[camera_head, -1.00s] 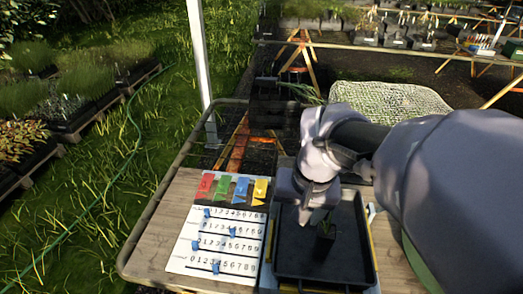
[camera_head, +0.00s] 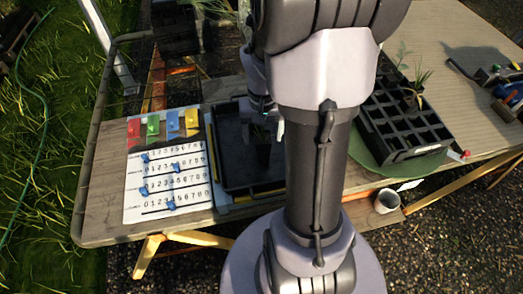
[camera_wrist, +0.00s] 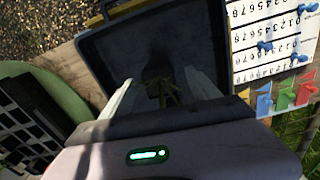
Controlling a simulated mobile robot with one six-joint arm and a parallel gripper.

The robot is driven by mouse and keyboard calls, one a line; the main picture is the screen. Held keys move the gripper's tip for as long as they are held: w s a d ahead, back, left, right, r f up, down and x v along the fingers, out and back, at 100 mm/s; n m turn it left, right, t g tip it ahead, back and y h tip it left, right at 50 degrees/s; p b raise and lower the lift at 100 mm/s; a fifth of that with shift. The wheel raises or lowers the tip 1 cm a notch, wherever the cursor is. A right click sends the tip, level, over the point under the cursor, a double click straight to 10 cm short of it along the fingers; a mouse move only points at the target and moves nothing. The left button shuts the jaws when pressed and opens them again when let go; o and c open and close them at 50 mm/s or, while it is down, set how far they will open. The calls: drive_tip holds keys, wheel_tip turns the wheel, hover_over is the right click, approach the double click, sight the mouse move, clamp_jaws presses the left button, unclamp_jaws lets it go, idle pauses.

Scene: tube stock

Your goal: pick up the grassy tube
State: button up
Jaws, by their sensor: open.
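A small dark pot with thin green leaves (camera_wrist: 163,92) stands in the black tray (camera_wrist: 98,45), between and beyond my gripper's fingers. It shows dimly in the head view (camera_head: 262,133). My gripper (camera_wrist: 160,90) is open, one pale finger on each side of the leaves; I cannot tell whether they touch. In the head view, my arm hides most of the gripper. A tube with spiky, grass-like leaves (camera_head: 413,92) stands in the black cell rack (camera_head: 408,138) at the right, away from my gripper. I cannot tell which plant is the grassy tube.
A white number board (camera_head: 170,180) with coloured tabs lies left of the tray. The rack sits on a green round mat (camera_head: 437,160). A feathery plant (camera_head: 402,54) stands near the rack's back. Tools (camera_head: 510,95) lie at the far right. A grey cup (camera_head: 387,201) is below the table edge.

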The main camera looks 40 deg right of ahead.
drive_tip(key=f+b, duration=0.1)
drive_tip(key=f, duration=0.2)
drive_tip(key=f+b, duration=0.2)
drive_tip(key=shift+w+d+f, duration=0.2)
drive_tip(key=shift+f, duration=0.2)
drive_tip(key=shift+r, duration=0.2)
drive_tip(key=shift+c, duration=0.7)
clamp_jaws()
